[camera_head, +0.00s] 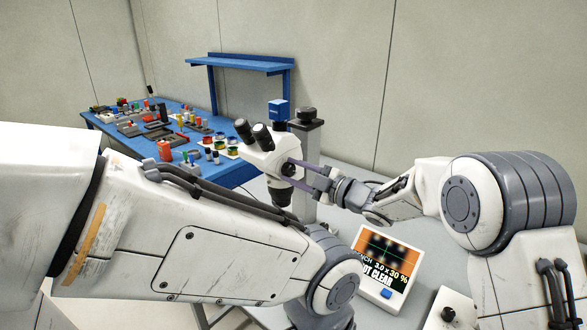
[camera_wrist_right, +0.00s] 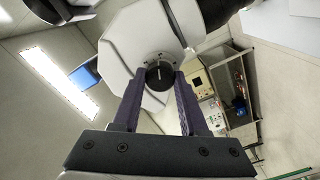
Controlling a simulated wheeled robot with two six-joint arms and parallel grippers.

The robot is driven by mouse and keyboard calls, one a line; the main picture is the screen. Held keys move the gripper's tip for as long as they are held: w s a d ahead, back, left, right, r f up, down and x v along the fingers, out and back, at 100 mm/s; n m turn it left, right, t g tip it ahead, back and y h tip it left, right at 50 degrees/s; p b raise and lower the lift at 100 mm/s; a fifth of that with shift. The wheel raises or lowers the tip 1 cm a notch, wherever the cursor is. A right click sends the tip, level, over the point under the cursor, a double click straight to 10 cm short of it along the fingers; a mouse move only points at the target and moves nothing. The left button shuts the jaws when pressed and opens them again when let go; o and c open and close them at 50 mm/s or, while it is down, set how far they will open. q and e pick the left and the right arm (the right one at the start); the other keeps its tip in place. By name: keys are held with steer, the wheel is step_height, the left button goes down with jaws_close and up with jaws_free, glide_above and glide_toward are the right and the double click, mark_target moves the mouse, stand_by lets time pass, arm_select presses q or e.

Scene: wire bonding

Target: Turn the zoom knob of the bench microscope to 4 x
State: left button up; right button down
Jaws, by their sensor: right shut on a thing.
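The white bench microscope (camera_head: 262,155) stands on a grey post with its dark eyepieces up and to the left. My right gripper (camera_head: 293,170) reaches it from the right, and its purple fingers are shut on the dark zoom knob (camera_wrist_right: 158,73) on the microscope's side. In the right wrist view the fingers (camera_wrist_right: 161,83) lie on either side of the knob, which bears a light mark pointing roughly up. The display (camera_head: 383,263) shows "3.0 x", "30 %" and a partly hidden word before "CLEAR". My left arm crosses the front; its gripper is not visible.
A blue workbench (camera_head: 240,172) with many small parts and a raised shelf (camera_head: 240,63) stands at the back left. A small white box with a black knob (camera_head: 448,313) sits at the lower right.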

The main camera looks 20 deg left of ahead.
steer(key=m+p, duration=0.3)
steer(key=m, duration=0.3)
steer(key=shift+w+d+r+m, duration=0.1)
steer(key=shift+m, duration=0.2)
steer(key=m+p, duration=0.2)
steer(key=m, duration=0.2)
steer(key=shift+m+p, duration=0.55)
steer(key=shift+m, duration=0.25)
steer(key=shift+c, duration=2.2)
jaws_free()
